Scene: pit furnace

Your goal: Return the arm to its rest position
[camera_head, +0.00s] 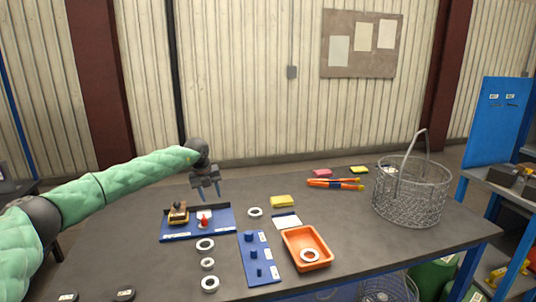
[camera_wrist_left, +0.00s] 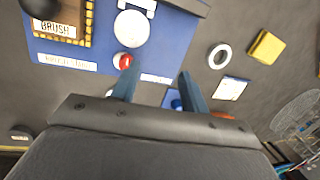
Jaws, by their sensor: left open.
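My left arm comes in from the left in a green padded sleeve. My left gripper (camera_head: 206,190) is open and empty, above the blue board (camera_head: 225,228) that holds a brush (camera_head: 178,213) and a white item with a red knob (camera_head: 204,220). In the left wrist view the two fingers of the left gripper (camera_wrist_left: 157,82) are apart with nothing between them. The brush (camera_wrist_left: 55,28) and the red knob (camera_wrist_left: 123,61) show below the gripper there. My right gripper is in neither view.
A blue peg board (camera_head: 260,264), several white rings (camera_head: 205,245) and an orange tray (camera_head: 291,240) with a ring in it lie on the grey table (camera_head: 330,222). A wire basket (camera_head: 411,192) stands at the right. Orange-handled tools (camera_head: 335,184) and a yellow block (camera_head: 282,201) lie farther back.

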